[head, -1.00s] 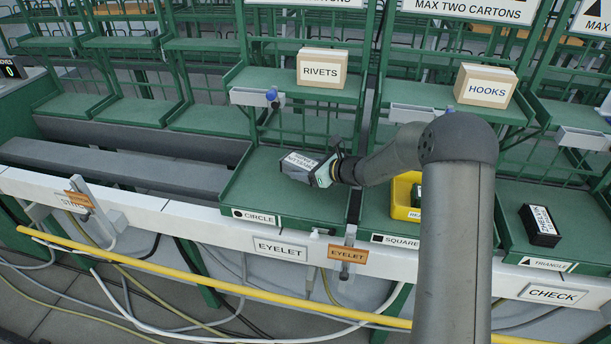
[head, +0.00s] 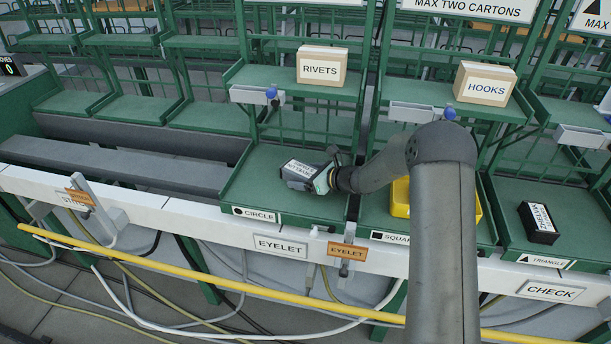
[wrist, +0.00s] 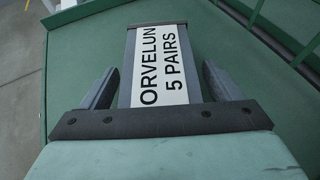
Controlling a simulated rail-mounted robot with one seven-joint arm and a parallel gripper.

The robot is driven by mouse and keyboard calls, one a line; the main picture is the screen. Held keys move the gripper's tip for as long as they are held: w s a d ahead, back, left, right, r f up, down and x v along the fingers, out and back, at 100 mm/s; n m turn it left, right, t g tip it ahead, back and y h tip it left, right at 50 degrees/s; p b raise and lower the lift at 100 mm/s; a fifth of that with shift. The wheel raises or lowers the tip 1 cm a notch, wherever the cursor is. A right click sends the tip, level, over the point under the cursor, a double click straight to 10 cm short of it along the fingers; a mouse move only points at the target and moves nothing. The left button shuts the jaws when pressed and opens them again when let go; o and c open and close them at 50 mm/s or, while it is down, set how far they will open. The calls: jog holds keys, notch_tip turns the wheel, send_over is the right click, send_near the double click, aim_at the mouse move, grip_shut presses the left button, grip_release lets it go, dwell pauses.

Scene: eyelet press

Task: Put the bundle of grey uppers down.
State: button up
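The bundle of grey uppers (head: 300,172) is a grey block with a white label, at the green tray marked CIRCLE (head: 290,209). It appears to rest on the tray floor. In the wrist view the bundle (wrist: 158,35) shows its label, "ORVELUN 5 PAIRS". My gripper (wrist: 160,72) has one finger on each side of the bundle, with a narrow gap showing at each side, so it looks open around it. In the head view my gripper (head: 326,178) is at the bundle's right end. The bundle's underside is hidden.
A yellow bin (head: 400,198) stands on the SQUARE tray, partly hidden by my arm. A black labelled bundle (head: 539,223) lies on the TRIANGLE tray. Cartons marked RIVETS (head: 321,67) and HOOKS (head: 485,84) stand on shelves above. Green mesh backs the trays.

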jog(key=shift+r, duration=0.2)
jog(key=shift+d+r, duration=0.1)
jog(key=shift+d, duration=0.05)
jog(key=b+v, duration=0.1)
jog(key=v, duration=1)
jog(key=shift+s+d, duration=0.2)
jog(key=shift+s, duration=0.05)
jog(key=s+a+r+n+g+h, duration=0.25)
jog(key=s+n, duration=0.35)
jog(key=s, duration=0.3)
jog(key=s+a+r+n+g+h, duration=0.1)
jog(key=s+a+r+n+g, duration=0.2)
jog(key=s+n, duration=0.45)
jog(key=s+d+n+g+h, duration=0.1)
jog(key=s+d+n+h, duration=0.2)
jog(key=s, duration=0.7)
jog(key=s+d+r+n+h, duration=0.1)
jog(key=s+d+n+h, duration=0.3)
jog(key=s+d+n, duration=0.4)
jog(key=s, duration=0.3)
jog(key=shift+s+d+r+n+g, duration=0.25)
jog(key=shift+s+n+g, duration=0.1)
